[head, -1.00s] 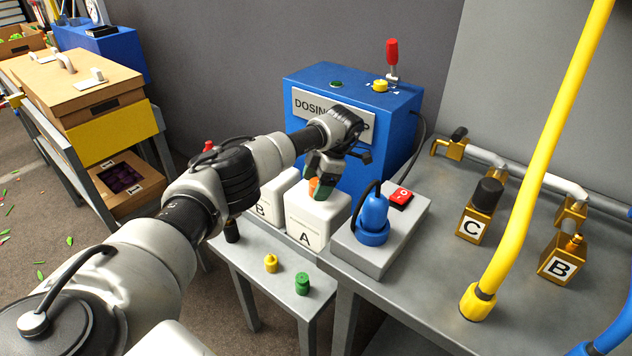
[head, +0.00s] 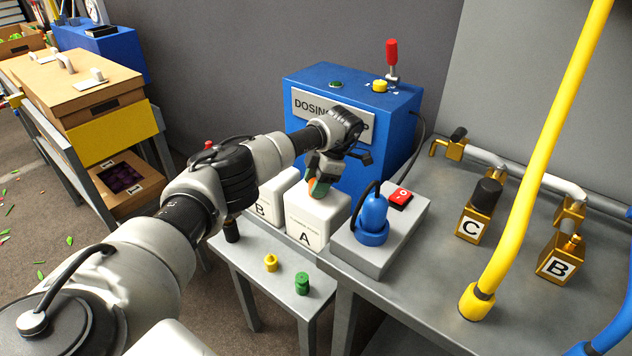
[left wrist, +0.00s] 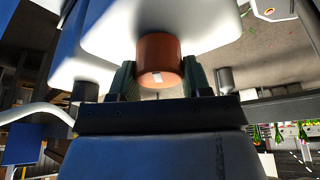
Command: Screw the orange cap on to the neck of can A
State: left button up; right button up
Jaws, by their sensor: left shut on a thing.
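Can A (head: 309,225) is a white can standing on the small grey table, in front of the blue dosing machine. My left gripper (head: 318,186) is at the top of can A, pointing down, and is shut on the orange cap (head: 313,185). In the left wrist view the orange cap (left wrist: 158,62) sits between the two fingers (left wrist: 159,82), against the white can body (left wrist: 205,28). The neck of can A is hidden by the cap and fingers. I cannot tell whether the cap is seated. My right gripper is not in view.
Can B (head: 270,200) stands left of can A. A yellow cap (head: 271,263) and a green cap (head: 302,284) stand on the front of the small table (head: 250,268). A grey box with a blue plug (head: 373,222) is close on the right. The dosing machine (head: 352,88) is behind.

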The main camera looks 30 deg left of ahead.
pick_arm(q)
jog(key=shift+r+m+t+p, duration=0.2)
jog(key=shift+m+t+p, duration=0.15)
jog(key=shift+m, duration=0.45)
jog(key=shift+m+y, duration=0.4)
jog(key=shift+m, duration=0.3)
jog(key=shift+f+m+t, duration=0.15)
jog(key=shift+m+t, duration=0.1)
jog(key=shift+m, duration=0.15)
jog(key=m+t+p, duration=0.1)
jog(key=m, duration=0.2)
jog(key=shift+a+m+y+p, duration=0.15)
jog(key=shift+m+y+p, duration=0.15)
jog(key=shift+m+p, duration=0.1)
jog(key=shift+w+f+m+t, duration=0.1)
jog(key=shift+m+t, duration=0.4)
jog(key=shift+m, duration=0.4)
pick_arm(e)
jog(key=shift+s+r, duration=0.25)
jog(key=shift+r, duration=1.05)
pick_arm(q)
jog(key=shift+m+t+p, duration=0.4)
jog(key=shift+m, duration=0.5)
jog(key=m+t, duration=0.1)
jog(key=m, duration=0.2)
jog(key=shift+w, duration=0.1)
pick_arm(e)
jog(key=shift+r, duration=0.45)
